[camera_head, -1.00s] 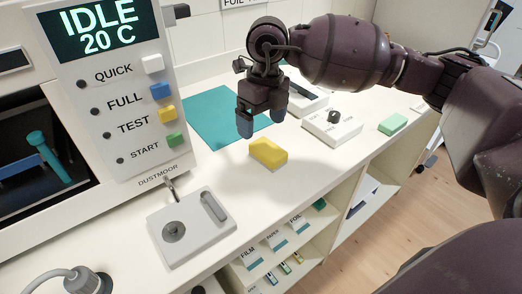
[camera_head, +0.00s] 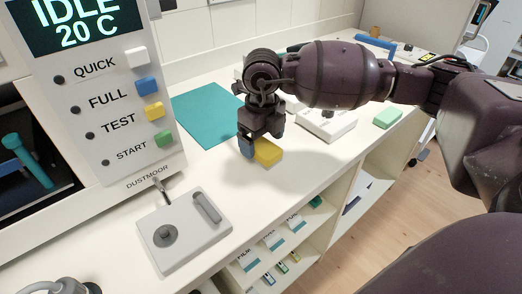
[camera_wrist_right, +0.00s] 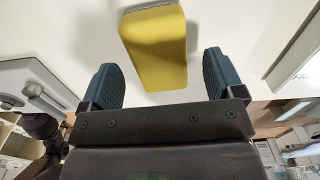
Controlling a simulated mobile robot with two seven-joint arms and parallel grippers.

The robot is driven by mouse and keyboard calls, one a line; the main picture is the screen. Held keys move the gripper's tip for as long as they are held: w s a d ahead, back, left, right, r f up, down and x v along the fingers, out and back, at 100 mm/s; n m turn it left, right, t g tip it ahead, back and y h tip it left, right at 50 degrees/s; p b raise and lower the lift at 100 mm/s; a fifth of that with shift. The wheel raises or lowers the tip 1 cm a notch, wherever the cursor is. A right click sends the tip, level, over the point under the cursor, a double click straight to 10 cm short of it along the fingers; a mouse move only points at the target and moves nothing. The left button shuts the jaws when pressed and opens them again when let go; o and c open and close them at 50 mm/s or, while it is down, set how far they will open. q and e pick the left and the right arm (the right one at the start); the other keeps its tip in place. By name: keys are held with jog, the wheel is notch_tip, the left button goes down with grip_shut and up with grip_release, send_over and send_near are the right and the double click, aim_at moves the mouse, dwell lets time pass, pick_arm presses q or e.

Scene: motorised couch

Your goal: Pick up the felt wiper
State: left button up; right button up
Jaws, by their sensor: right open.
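The felt wiper appears as a yellow block (camera_head: 268,152) on the white counter, in front of the teal mat. In the right wrist view the yellow block (camera_wrist_right: 157,48) shows a thin grey layer along its far edge. My right gripper (camera_head: 259,146) is lowered over the block, its blue fingertip beside the block's left side; the other finger is hard to make out there. In the right wrist view my right gripper (camera_wrist_right: 159,75) is open, with the block's near end between the blue fingers and gaps on both sides.
A teal mat (camera_head: 208,113) lies behind. A white tray (camera_head: 328,126) and a green block (camera_head: 387,118) stand to the right. A grey plate with a knob (camera_head: 184,232) lies front left, below the button panel (camera_head: 110,110). Open shelves (camera_head: 290,235) sit under the counter edge.

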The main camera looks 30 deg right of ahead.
notch_tip(320, 180, down, 2)
jog(key=shift+f, duration=0.15)
jog(key=c, duration=1)
